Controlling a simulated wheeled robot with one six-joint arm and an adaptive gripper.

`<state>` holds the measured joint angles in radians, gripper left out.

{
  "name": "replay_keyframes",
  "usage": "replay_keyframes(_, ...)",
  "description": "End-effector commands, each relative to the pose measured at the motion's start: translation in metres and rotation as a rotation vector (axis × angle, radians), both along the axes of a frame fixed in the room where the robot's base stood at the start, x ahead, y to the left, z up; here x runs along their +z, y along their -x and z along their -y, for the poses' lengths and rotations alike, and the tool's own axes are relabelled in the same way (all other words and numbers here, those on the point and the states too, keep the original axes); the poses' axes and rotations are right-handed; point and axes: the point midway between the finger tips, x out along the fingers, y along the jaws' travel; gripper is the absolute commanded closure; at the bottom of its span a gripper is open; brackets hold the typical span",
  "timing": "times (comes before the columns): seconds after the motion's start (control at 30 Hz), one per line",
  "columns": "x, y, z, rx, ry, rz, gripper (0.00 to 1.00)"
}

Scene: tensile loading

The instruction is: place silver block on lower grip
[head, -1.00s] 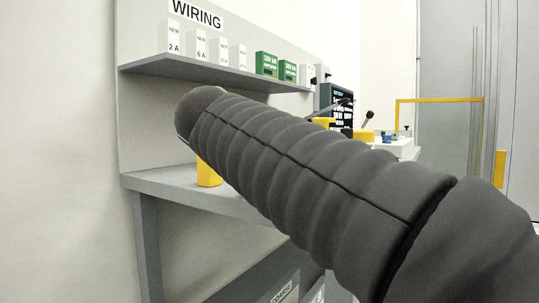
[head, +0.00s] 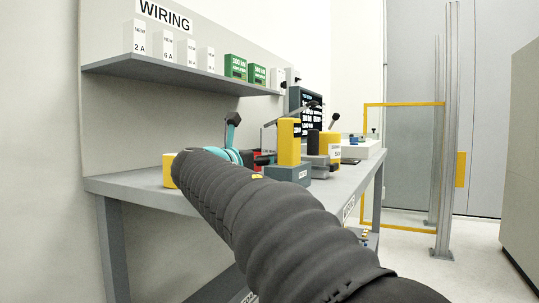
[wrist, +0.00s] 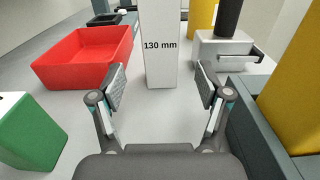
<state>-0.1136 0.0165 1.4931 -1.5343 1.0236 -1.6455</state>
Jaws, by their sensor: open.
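A pale silver-white upright block (wrist: 159,62) marked "130 mm" stands on the bench in the wrist view, straight ahead of my gripper (wrist: 162,87). My gripper is open and empty, with its fingers apart to the near left and right of the block; the block looks beyond the fingertips. A light grey block with a jaw-like front (wrist: 222,50) carries a black cylinder (wrist: 229,18) to the right; I cannot tell whether it is the lower grip. In the head view my arm hides most of my gripper.
A red tray (wrist: 88,57) lies left of the block, and a green block (wrist: 28,130) stands at near left. A large yellow body (wrist: 292,85) and a dark grey-blue base (wrist: 255,115) crowd the right. A yellow guard frame (head: 404,104) stands beyond the bench (head: 150,190).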

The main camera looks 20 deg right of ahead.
Motion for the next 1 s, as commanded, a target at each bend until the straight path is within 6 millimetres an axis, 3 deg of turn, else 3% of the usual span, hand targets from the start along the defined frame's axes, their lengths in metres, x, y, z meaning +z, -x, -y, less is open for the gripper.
replay_keyframes(0.7,-0.001,-0.046,0.060,-0.001,-0.003,0.003,0.24)
replay_keyframes(1.0,0.000,-0.048,0.062,0.001,-0.003,0.002,0.24)
